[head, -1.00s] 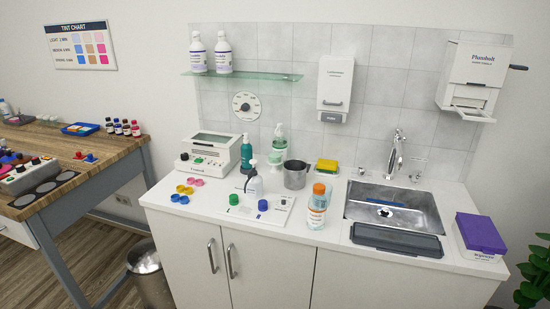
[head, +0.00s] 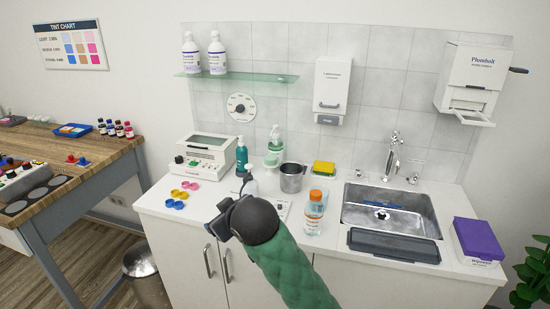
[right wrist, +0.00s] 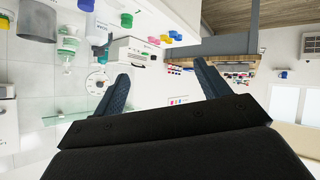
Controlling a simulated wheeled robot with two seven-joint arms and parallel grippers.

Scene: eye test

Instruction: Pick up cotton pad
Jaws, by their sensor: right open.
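I cannot make out a cotton pad for sure in either view. My right gripper (head: 222,219), on a green-sleeved arm, is over the front left part of the white counter (head: 160,208) in the head view. In the right wrist view its two dark fingers (right wrist: 162,78) stand wide apart with nothing between them. My left gripper is not in view.
Behind are a white device (head: 205,155), a metal cup (head: 292,177) and a yellow sponge (head: 324,167). An orange-capped bottle (head: 314,213) stands right of my arm. Further right are the sink (head: 390,213) and a purple-topped box (head: 478,238). A crank dispenser (head: 474,78) hangs above.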

